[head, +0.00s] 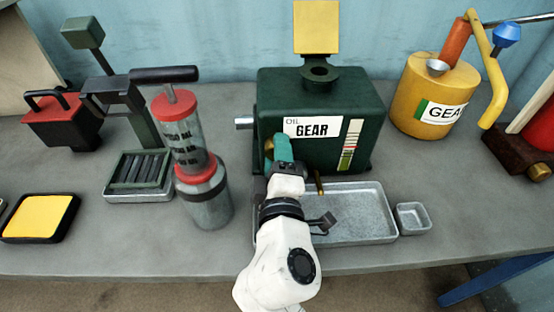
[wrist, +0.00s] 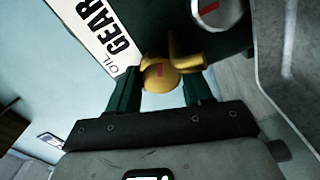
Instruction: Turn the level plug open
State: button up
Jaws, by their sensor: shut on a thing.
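The dark green gear oil box (head: 320,105) stands at the back middle of the bench, with a white GEAR label and a level strip on its front. A brass plug (head: 269,149) sits low on its front left and is partly hidden by my gripper (head: 281,145) in the head view. In the wrist view the brass plug (wrist: 160,76), with a red mark on it, sits between the two fingertips of my gripper (wrist: 163,88). My gripper is shut on this plug. How far the plug is turned I cannot tell.
A grey metal tray (head: 365,215) lies in front of the box, with a small dish (head: 412,219) at its right. A clear red-capped pump bottle (head: 207,205) stands close on the left. A yellow GEAR can (head: 425,95) stands at the back right. A brass spout (head: 319,184) sticks out over the tray.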

jog(key=shift+d+f+m, duration=0.1)
jog(key=shift+m, duration=0.2)
jog(key=o, duration=1)
jog(key=shift+o, duration=0.2)
jog(key=shift+s, duration=0.1)
jog(key=s+b, duration=0.1)
jog(key=s, duration=0.9)
jog(key=shift+s, duration=0.3)
